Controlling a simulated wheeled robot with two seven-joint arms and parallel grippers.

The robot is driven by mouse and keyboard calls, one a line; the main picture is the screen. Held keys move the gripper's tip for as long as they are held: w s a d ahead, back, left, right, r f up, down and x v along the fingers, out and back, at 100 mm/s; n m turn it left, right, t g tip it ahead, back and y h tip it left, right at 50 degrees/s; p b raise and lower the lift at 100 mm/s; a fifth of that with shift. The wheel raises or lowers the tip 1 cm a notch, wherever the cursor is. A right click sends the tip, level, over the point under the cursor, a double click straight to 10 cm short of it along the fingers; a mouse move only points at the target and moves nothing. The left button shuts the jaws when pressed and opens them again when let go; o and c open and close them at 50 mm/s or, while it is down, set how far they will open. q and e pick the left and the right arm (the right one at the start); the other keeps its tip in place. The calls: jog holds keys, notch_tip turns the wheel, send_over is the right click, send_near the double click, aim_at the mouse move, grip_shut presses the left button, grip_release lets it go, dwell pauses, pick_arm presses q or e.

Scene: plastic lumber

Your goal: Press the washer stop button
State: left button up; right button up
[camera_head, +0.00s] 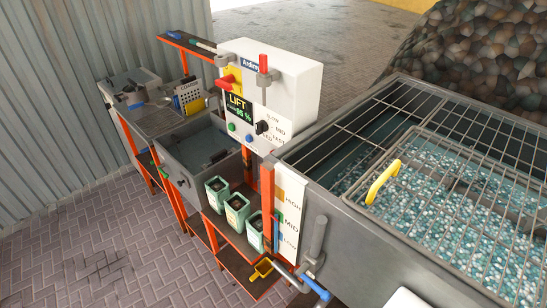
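A white control box (290,84) stands at the centre of the head view. Its front has a red part (228,79) on a yellow backing at the upper left, whose label I cannot read. A lit display (238,105) below reads "LIFT" and a percentage. Under it are a green button (232,127), a blue button (249,138) and a black knob (262,127) with speed markings. A lever with a red top (263,62) stands at the box's upper front.
A large grey tank (365,243) with wire grates and a yellow handle (383,182) fills the right. Several pale green bins (237,207) sit on a low shelf. A grey handle (317,238) and a blue-ended lever (314,287) stick out in front. Paved floor (85,255) is clear at left.

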pick_arm(q)
grip_shut()
jog(key=shift+d, duration=0.15)
dwell(1.4)
